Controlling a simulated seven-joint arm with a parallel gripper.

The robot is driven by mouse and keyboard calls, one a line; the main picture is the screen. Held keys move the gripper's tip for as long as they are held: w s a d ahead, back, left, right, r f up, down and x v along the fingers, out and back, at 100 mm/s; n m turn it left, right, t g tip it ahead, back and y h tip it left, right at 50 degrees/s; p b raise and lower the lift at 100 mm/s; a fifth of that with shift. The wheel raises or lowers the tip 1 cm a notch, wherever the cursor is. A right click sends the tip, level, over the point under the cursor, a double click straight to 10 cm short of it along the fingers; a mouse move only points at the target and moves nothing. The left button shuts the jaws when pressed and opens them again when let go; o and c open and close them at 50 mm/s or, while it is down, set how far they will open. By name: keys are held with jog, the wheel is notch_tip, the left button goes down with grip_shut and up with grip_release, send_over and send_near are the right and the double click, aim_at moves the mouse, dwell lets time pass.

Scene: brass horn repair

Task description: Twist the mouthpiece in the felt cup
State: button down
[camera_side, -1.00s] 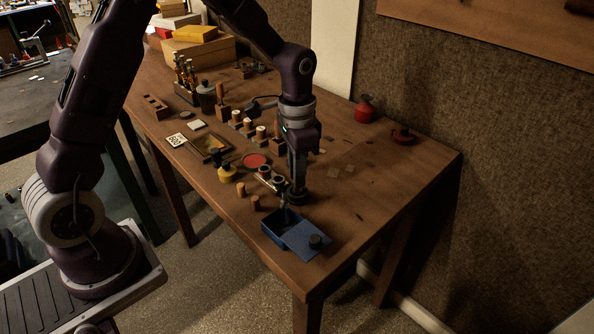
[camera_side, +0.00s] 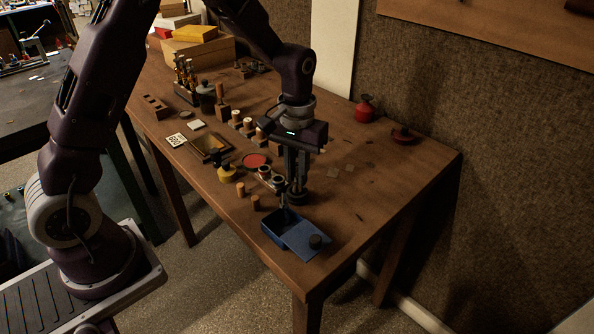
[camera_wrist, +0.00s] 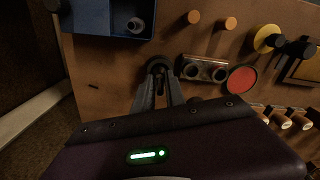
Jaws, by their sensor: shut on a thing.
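My gripper (camera_side: 297,186) points straight down near the front right of the wooden table. Its fingers are closed together just above a dark round felt cup (camera_side: 299,200). In the wrist view the fingertips (camera_wrist: 159,76) meet at the cup's dark round rim (camera_wrist: 158,62). The mouthpiece between the fingers is mostly hidden by them and by the cup, so its shape and depth cannot be made out.
A blue tray (camera_side: 267,236) with a silvery piece (camera_wrist: 136,25) in it stands close in front. Beside the cup are a holder with two round openings (camera_wrist: 205,69), a red disc (camera_wrist: 241,79) and wooden pegs (camera_wrist: 228,23).

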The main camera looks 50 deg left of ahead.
jog(key=n, duration=0.4)
jog(key=m, duration=1.1)
jog(key=shift+m, duration=0.3)
jog(key=m, duration=0.4)
jog(key=shift+m, duration=0.3)
jog(key=n, duration=0.8)
jog(key=shift+r, duration=3.2)
